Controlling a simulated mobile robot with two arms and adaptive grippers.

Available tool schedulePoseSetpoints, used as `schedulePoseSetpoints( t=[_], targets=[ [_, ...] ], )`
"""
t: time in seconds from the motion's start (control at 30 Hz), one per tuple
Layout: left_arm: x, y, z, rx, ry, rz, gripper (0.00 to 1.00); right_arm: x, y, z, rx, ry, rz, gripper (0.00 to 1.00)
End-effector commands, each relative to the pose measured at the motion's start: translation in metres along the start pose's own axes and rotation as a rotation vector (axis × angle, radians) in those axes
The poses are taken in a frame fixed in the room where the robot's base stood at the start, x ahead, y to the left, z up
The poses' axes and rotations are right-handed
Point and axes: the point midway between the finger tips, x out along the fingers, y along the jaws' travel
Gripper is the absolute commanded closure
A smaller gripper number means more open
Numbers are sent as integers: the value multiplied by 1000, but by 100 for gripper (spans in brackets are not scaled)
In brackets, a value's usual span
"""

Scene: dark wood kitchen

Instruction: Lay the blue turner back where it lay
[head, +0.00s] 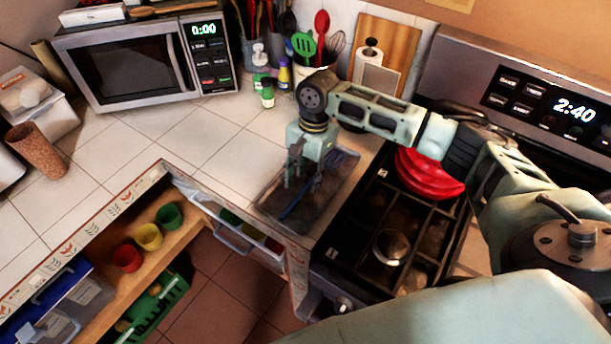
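The blue turner (293,206) shows as a thin blue strip slanting across a grey, see-through tray (268,205) on the tiled counter. Part of it is hidden behind my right gripper. My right gripper (302,184) points down over the tray, its fingertips close to the turner. The two fingers stand apart with a gap between them. I cannot tell whether they touch the turner. My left gripper is not in view.
A stove (400,240) with a red bowl (428,174) is right of the tray. Utensils in holders, small bottles (267,94) and a cutting board (392,45) stand behind. A microwave (140,62) is back left. The tiles left of the tray are clear.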

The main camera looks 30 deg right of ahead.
Motion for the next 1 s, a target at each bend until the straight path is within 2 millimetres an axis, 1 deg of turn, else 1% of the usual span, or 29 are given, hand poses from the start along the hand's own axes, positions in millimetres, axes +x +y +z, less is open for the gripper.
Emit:
schedulePoseSetpoints(
  t=[0.13, 0.23, 0.5, 0.6, 0.7, 0.83, 1.0],
  targets=[
    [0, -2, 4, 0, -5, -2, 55, -6, 0, 0, 0, 1, -1, 62],
    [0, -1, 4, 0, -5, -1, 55, -19, -1, -1, 1, 1, -3, 62],
    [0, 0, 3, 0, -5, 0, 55, -76, -1, 0, -1, 2, -4, 62],
    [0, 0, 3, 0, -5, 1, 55, -95, -1, 0, -1, 1, -4, 62],
    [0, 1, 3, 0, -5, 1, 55, -108, -1, 0, 0, 1, -2, 62],
    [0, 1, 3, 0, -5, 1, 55, -118, 0, 0, 0, 0, 0, 62],
    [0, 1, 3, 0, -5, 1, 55, -120, 0, 0, 0, -1, 0, 62]
  ],
)
